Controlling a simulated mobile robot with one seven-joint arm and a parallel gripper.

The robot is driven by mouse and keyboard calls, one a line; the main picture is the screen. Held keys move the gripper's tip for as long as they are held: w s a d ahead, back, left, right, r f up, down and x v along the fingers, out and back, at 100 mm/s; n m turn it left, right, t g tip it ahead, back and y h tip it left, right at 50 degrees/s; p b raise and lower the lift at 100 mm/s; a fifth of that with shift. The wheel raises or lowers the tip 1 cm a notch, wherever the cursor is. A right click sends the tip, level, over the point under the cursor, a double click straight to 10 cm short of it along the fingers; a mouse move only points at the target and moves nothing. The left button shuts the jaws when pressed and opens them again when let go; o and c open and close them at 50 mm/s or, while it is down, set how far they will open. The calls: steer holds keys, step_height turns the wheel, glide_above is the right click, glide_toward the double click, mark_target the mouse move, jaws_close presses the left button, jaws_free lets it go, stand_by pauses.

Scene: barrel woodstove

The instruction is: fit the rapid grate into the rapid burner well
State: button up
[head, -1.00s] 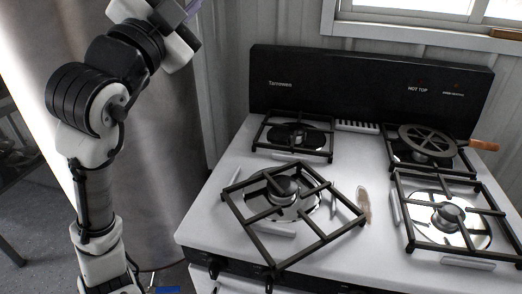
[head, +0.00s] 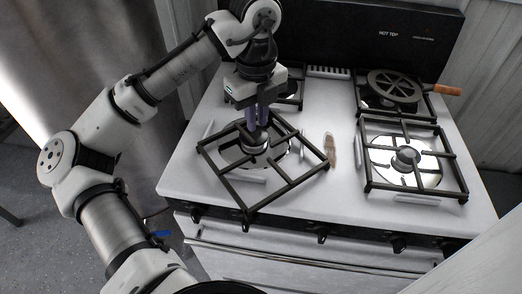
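A black square grate (head: 288,184), which I take to be the rapid grate, lies askew over the front-left burner of the white stove. It is turned out of line with the stovetop and reaches toward the front edge. The shiny round burner well (head: 236,157) and its dark burner cap show beneath and between the bars. My gripper (head: 257,124) points down over the back part of this grate, above the burner cap. Its two purple fingers are close together. I cannot tell whether they touch a bar or grip anything.
The front-right grate (head: 366,166) sits square over its burner. A round black trivet with a wooden handle (head: 447,90) lies on the back-right grate. A small brown object (head: 330,150) lies between the front burners. A dark backsplash (head: 400,50) rises behind.

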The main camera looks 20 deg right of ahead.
mark_target(257, 145)
steer(key=shift+w+f+p, duration=0.15)
steer(key=shift+f+p, duration=0.45)
steer(key=shift+f, duration=3.2)
jaws_close()
steer(key=shift+r, duration=0.1)
